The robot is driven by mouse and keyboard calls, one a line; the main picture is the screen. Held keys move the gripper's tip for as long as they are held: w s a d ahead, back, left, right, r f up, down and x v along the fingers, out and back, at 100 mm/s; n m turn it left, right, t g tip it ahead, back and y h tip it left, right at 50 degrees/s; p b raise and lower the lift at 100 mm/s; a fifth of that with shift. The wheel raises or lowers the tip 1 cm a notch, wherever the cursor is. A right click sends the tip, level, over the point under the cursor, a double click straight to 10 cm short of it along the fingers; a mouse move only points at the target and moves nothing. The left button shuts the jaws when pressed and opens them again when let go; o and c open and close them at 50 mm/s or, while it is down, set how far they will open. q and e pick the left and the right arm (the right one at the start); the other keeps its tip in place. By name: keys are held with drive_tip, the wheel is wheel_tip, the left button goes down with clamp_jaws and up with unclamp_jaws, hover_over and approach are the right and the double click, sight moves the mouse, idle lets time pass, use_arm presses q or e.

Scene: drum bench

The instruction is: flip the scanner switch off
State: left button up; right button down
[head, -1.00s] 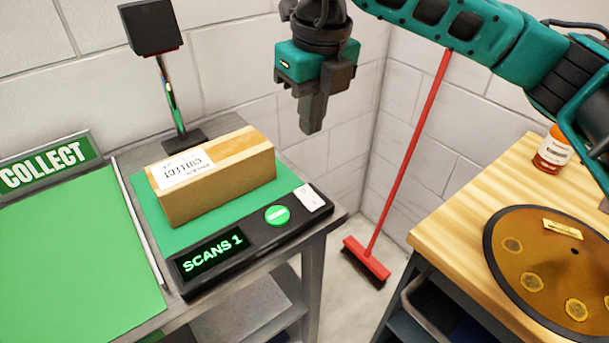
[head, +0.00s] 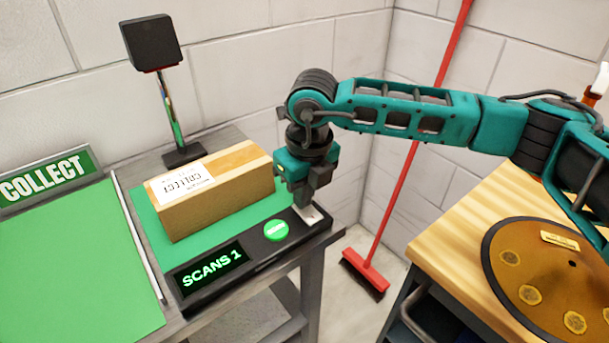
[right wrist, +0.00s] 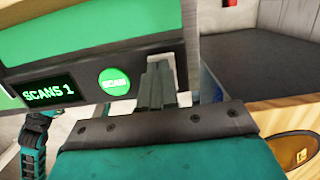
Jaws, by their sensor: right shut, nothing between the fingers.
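The scanner (head: 262,253) has a black front panel with a lit "SCANS 1" display (head: 209,267) and a round green button (head: 276,231). The white switch plate (head: 311,216) is at the panel's right end, partly covered by my right gripper (head: 302,203). That gripper is shut and empty, pointing down with its fingertips at the plate. I cannot tell whether they touch it, or which way the switch is set. In the right wrist view the shut fingers (right wrist: 157,88) are just right of the green button (right wrist: 114,81) and hide most of the switch. My left gripper is not in view.
A green "COLLECT" area is left. A red broom (head: 366,268) and a wooden bench (head: 450,236) are right.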

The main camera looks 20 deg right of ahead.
drive_tip(key=shift+f, duration=0.2)
drive_tip(key=shift+w+f+b, duration=0.1)
drive_tip(key=shift+f+b, duration=0.3)
drive_tip(key=shift+b, duration=0.2)
drive_tip(key=shift+r, duration=0.25)
drive_tip(key=shift+s, duration=0.4)
drive_tip(key=shift+s+d+r+p, duration=0.15)
drive_tip(key=shift+s+d+p, duration=0.05)
drive_tip(key=shift+s+p, duration=0.15)
drive_tip(key=shift+r, duration=0.1)
